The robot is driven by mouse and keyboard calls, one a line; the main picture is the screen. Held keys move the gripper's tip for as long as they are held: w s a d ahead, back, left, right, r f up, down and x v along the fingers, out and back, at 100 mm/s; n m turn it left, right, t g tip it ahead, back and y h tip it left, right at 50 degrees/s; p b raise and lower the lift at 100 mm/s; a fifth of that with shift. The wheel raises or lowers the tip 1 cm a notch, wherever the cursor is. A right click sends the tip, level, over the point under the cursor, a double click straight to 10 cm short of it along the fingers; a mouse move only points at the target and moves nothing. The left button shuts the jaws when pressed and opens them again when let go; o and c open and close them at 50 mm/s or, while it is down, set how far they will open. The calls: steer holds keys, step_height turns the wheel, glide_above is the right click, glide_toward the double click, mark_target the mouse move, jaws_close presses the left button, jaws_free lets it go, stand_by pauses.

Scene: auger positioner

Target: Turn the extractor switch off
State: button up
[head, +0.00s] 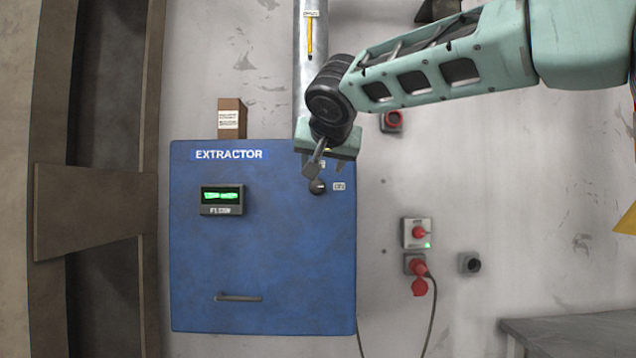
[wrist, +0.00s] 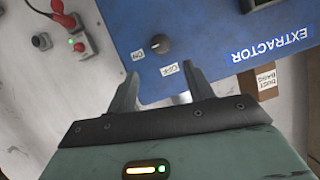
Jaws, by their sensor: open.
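The extractor switch is a dark round knob (head: 317,187) near the upper right edge of the blue EXTRACTOR panel (head: 210,275). In the wrist view the knob (wrist: 160,44) lies just beyond the fingertips, between and apart from them. The ON label (wrist: 138,55) is beside it and the OFF label (wrist: 170,68) is nearer my gripper. My gripper (wrist: 156,82) is open and empty. In the head view my gripper (head: 315,171) is just above the knob and partly hides the upper label. I cannot tell which label the knob points to.
A display (head: 222,198) glows green on the panel, above a handle (head: 239,298). A grey box with a red knob and green light (head: 416,233) and a red plug (head: 417,268) are on the wall to the right. A metal pipe (head: 309,75) rises above the panel.

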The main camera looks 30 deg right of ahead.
mark_target(317, 185)
steer(key=p+x, duration=0.2)
steer(key=x, duration=0.9)
steer(key=shift+w+d+f, duration=0.15)
steer(key=shift+w, duration=0.05)
steer(key=c, duration=0.9)
steer(key=shift+c, duration=0.2)
